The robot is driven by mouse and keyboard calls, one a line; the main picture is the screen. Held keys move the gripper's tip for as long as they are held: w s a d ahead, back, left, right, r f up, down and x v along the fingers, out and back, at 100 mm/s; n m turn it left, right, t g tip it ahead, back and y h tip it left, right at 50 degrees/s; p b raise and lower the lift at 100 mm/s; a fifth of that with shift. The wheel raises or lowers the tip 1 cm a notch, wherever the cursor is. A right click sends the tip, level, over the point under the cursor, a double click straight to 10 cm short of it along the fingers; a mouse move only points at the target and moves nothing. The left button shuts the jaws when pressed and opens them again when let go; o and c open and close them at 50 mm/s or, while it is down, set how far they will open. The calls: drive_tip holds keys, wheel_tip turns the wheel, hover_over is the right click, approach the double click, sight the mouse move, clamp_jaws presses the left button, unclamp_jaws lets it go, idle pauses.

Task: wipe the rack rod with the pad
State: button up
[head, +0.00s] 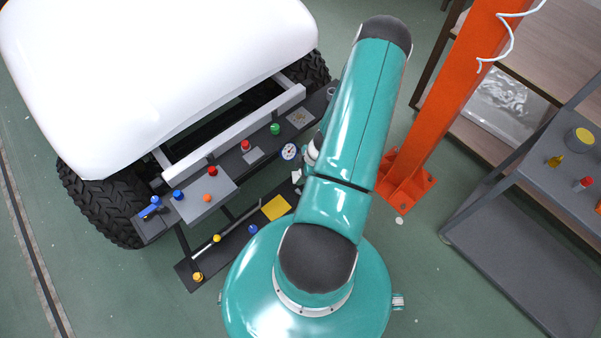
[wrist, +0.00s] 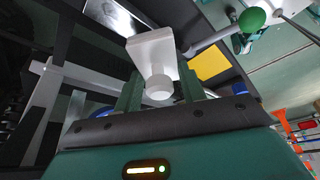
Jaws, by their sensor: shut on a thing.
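My gripper (wrist: 160,88) is shut on a white block with a round knob (wrist: 152,52), which looks like the pad. The knob sits between the two green fingers. A light grey rod (wrist: 212,37) runs beyond the pad's right side in the wrist view, near a green ball. I cannot tell whether pad and rod touch. In the head view a thin silver rod (head: 231,230) lies along the low dark rack (head: 190,272), left of my arm. My arm hides most of the gripper there.
A yellow square (head: 275,207) lies on the low rack. The cart's dark shelf (head: 300,134) carries several coloured knobs and a gauge (head: 289,152). An orange post (head: 440,105) and a grey trolley (head: 520,255) stand to the right.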

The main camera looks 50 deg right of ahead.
drive_tip(key=shift+f, duration=0.95)
drive_tip(key=shift+s+d+r, duration=0.1)
drive_tip(key=shift+s+d, duration=0.1)
drive_tip(key=shift+d, duration=0.7)
drive_tip(key=shift+s+d+r, duration=0.1)
drive_tip(key=shift+s+d, duration=0.1)
drive_tip(key=shift+d, duration=0.7)
drive_tip(key=shift+s+d+f, duration=0.1)
drive_tip(key=shift+s+d, duration=0.15)
drive_tip(key=shift+d, duration=0.7)
drive_tip(key=shift+s+d+f, duration=0.1)
drive_tip(key=shift+s+d, duration=0.1)
drive_tip(key=shift+d, duration=0.7)
drive_tip(key=shift+d+r, duration=0.1)
drive_tip(key=shift+d, duration=0.15)
drive_tip(key=shift+c, duration=0.3)
drive_tip(key=shift+w+a, duration=0.2)
drive_tip(key=shift+a, duration=0.75)
drive_tip(key=shift+w+a, duration=0.2)
drive_tip(key=shift+a, duration=0.75)
drive_tip(key=shift+w+a+f, duration=0.15)
drive_tip(key=shift+w+a, duration=0.05)
drive_tip(key=shift+a, duration=0.9)
drive_tip(key=shift+w+a+f, duration=0.15)
drive_tip(key=shift+w+a, duration=0.05)
drive_tip(key=shift+a, duration=0.9)
drive_tip(key=shift+d+r, duration=0.2)
drive_tip(key=shift+r, duration=2.9)
